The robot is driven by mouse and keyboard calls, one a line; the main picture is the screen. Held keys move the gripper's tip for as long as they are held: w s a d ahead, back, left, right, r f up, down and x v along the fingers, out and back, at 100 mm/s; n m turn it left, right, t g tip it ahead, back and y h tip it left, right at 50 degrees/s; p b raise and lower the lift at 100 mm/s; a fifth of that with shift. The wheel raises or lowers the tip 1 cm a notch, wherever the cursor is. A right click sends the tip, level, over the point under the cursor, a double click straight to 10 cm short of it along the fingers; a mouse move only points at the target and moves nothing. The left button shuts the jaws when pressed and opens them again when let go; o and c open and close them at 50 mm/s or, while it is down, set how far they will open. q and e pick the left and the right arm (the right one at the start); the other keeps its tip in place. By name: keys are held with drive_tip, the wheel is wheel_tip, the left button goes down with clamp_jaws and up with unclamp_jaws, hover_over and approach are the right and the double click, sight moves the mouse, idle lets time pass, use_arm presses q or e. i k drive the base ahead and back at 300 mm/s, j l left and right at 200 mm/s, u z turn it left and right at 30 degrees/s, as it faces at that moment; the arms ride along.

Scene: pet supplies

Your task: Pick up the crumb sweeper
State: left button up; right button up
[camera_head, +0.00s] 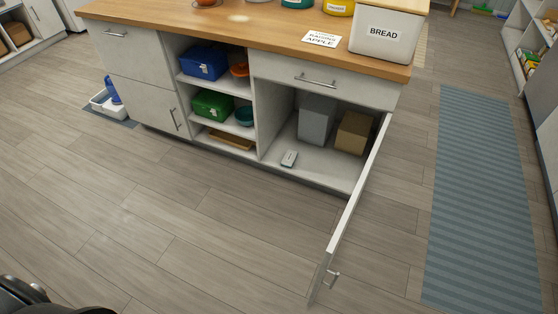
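A small pale grey object with rounded edges (289,158), which looks like the crumb sweeper, lies on the floor panel of the open lower cabinet (312,173), near its front edge. It is small in the view, so its details are hard to tell. Behind it, to the right, stand a grey box (316,121) and a brown box (353,133). Neither of my grippers is in view. Only a dark part, probably of my own body, shows at the bottom left corner.
The cabinet door (349,214) stands open toward me, right of the opening. Left of it, shelves hold a blue case (204,63) and a green case (212,104). The wood floor in front is clear. A blue striped rug (484,200) lies to the right.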

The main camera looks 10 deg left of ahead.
sight(288, 159)
drive_tip(key=j+z, duration=0.25)
drive_tip(key=j, duration=0.6)
drive_tip(key=j+z, duration=0.3)
drive_tip(key=j, duration=0.55)
drive_tip(key=i+j+z, duration=0.4)
drive_tip(key=j, duration=0.35)
drive_tip(key=i+j+z, duration=0.2)
drive_tip(key=j, duration=0.25)
